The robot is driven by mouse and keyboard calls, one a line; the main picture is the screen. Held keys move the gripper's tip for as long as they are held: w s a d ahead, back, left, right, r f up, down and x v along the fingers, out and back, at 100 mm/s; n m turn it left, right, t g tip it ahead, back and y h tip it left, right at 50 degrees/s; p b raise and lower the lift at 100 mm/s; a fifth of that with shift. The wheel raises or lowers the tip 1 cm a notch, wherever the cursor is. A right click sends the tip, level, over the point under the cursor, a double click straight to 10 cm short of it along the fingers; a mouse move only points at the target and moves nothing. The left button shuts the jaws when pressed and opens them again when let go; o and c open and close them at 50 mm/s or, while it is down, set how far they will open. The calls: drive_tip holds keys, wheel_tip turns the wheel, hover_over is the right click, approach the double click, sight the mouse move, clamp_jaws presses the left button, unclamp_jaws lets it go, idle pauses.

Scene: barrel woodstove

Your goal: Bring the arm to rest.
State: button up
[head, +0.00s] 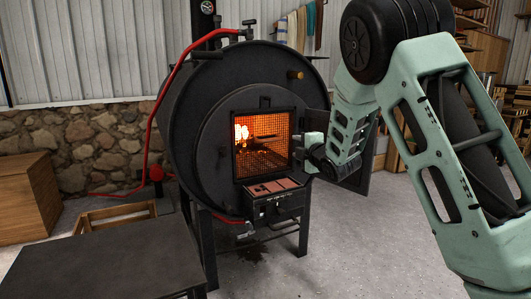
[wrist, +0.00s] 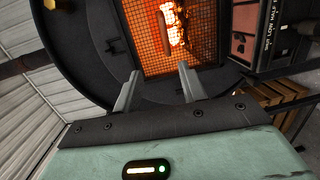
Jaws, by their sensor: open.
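My arm reaches in from the right in the head view, and my gripper (head: 312,140) is in front of the barrel stove (head: 190,110), near the right edge of its mesh-covered fire opening. In the wrist view my gripper (wrist: 158,88) has its two fingers apart with nothing between them. The fingers point toward the lower edge of the glowing mesh screen (wrist: 150,45); I cannot tell whether they touch the stove. The fire burns behind the mesh screen (head: 262,160). The stove door (head: 355,180) stands open behind my forearm, partly hidden by it.
A control box with reddish panels (head: 275,200) juts out below the fire opening. A dark table (head: 110,260) stands at the front left, with a wooden crate (head: 115,215) behind it. A red hose (head: 150,125) runs along the stove's left. The floor at front centre is clear.

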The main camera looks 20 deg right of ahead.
drive_tip(key=s+a+f+m+g+y, duration=0.2)
drive_tip(key=s+a+f+m+g, duration=0.2)
drive_tip(key=s+a, duration=0.55)
drive_tip(key=s+a+f+m+g+y, duration=0.1)
drive_tip(key=s+a+f+m+g, duration=0.4)
drive_tip(key=a, duration=0.8)
drive_tip(key=s+a+f+g+h, duration=0.1)
drive_tip(key=s+a+g, duration=0.3)
drive_tip(key=s, duration=1.2)
drive_tip(key=s+a+g, duration=0.3)
drive_tip(key=s+g, duration=0.1)
drive_tip(key=s, duration=1.1)
wheel_tip(320, 180, up, 34)
drive_tip(key=p, duration=3.4)
drive_tip(key=shift+a+m, duration=0.15)
drive_tip(key=shift+m, duration=0.25)
drive_tip(key=shift+f, duration=0.1)
